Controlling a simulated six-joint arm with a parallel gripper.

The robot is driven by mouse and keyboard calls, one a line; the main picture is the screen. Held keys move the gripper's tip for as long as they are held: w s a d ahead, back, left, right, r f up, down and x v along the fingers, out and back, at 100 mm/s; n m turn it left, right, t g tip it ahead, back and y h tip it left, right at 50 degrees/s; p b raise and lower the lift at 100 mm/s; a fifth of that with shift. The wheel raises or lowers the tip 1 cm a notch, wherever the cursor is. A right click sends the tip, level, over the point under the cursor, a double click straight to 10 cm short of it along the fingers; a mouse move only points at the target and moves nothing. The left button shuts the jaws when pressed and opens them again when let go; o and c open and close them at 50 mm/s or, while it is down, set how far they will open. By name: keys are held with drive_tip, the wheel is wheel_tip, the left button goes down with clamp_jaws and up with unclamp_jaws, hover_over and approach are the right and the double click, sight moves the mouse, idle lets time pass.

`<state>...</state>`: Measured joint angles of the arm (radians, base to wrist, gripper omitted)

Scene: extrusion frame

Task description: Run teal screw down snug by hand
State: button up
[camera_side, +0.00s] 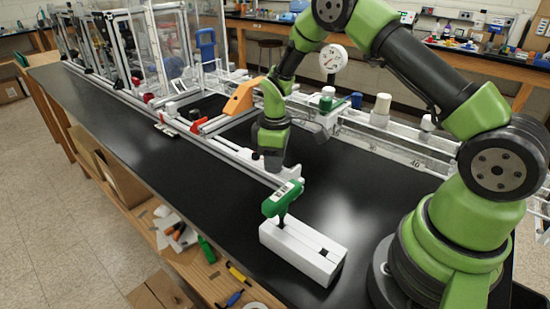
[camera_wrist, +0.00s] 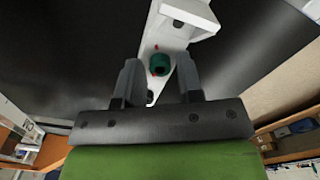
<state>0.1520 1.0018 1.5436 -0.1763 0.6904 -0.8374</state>
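My gripper (camera_wrist: 159,72) is open, with one finger on each side of the screw head in the picture and a gap on both sides. I cannot tell whether the fingertips are level with the head. In the side view my gripper (camera_side: 272,164) points down at the near end of the rail, beside the white bracket end (camera_side: 290,176). The screw is hidden there behind my gripper.
A green T-handle driver (camera_side: 282,199) stands upright in a white block (camera_side: 302,250) on the black table, near the rail's end. An orange part (camera_side: 241,97) sits on the frame behind my gripper. The black tabletop (camera_side: 190,190) left of the block is clear.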

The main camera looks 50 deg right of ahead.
clamp_jaws()
drive_tip(key=m, duration=0.4)
drive_tip(key=shift+m, duration=0.4)
drive_tip(key=m, duration=0.4)
drive_tip(key=shift+m, duration=0.3)
drive_tip(key=m, duration=0.9)
drive_tip(key=shift+r+m, duration=0.1)
drive_tip(key=shift+m, duration=0.3)
